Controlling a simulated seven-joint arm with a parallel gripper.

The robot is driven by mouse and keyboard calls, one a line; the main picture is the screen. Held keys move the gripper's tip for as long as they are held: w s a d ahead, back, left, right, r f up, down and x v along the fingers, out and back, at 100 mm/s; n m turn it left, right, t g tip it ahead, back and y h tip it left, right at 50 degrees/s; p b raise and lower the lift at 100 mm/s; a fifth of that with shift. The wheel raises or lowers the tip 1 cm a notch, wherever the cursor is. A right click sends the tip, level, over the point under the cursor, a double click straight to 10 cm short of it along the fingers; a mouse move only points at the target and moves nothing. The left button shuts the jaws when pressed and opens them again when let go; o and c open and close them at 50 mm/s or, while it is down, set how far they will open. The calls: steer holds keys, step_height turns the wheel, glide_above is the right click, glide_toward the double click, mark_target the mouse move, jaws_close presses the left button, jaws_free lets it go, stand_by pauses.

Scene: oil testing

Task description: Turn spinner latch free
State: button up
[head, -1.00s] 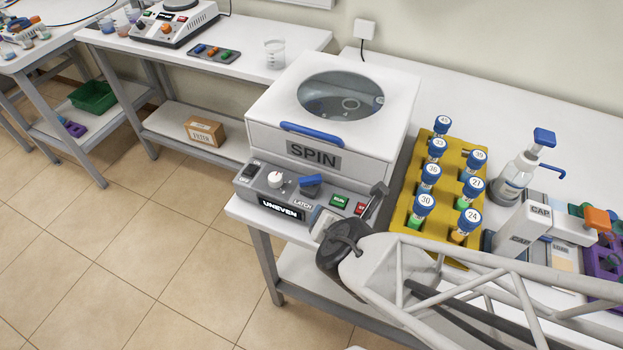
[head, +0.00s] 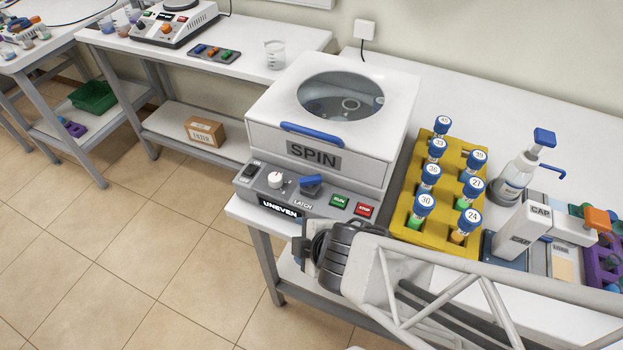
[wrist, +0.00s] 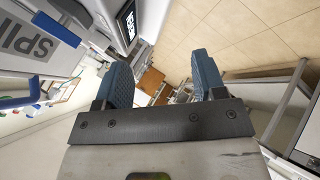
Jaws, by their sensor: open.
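The spinner (head: 262,150) is a white box with a round window in its lid and a blue lid handle (head: 311,134). Its grey front panel carries the latch (head: 311,181), a small blue lever lying sideways above the LATCH label. The display (head: 279,207) reads UNEVEN. My gripper is in front of and below the panel's right part, apart from the latch; its fingers are not clear in the head view. In the wrist view my gripper (wrist: 160,70) is open, with two blue fingers apart and nothing between them. The spinner's side with its SPIN label (wrist: 32,42) is at upper left there.
Green RUN (head: 339,201) and red (head: 364,210) buttons sit right of the latch. A yellow rack (head: 404,222) of blue-capped tubes stands close to the spinner's right. A pump bottle (head: 513,180) and a CAP device (head: 525,228) are farther right. Floor space is open at front left.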

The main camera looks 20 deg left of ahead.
steer(key=a+m, duration=0.1)
steer(key=m, duration=0.1)
steer(key=m+t, duration=0.6)
steer(key=m, duration=0.8)
glide_toward(310, 179)
steer(key=shift+w+a+f, duration=0.15)
steer(key=shift+w+f, duration=0.25)
steer(key=shift+w, duration=0.1)
steer(key=shift+x, duration=3.9)
steer(key=shift+a+r, duration=0.15)
steer(key=shift+y, duration=0.3)
steer(key=c, duration=0.7)
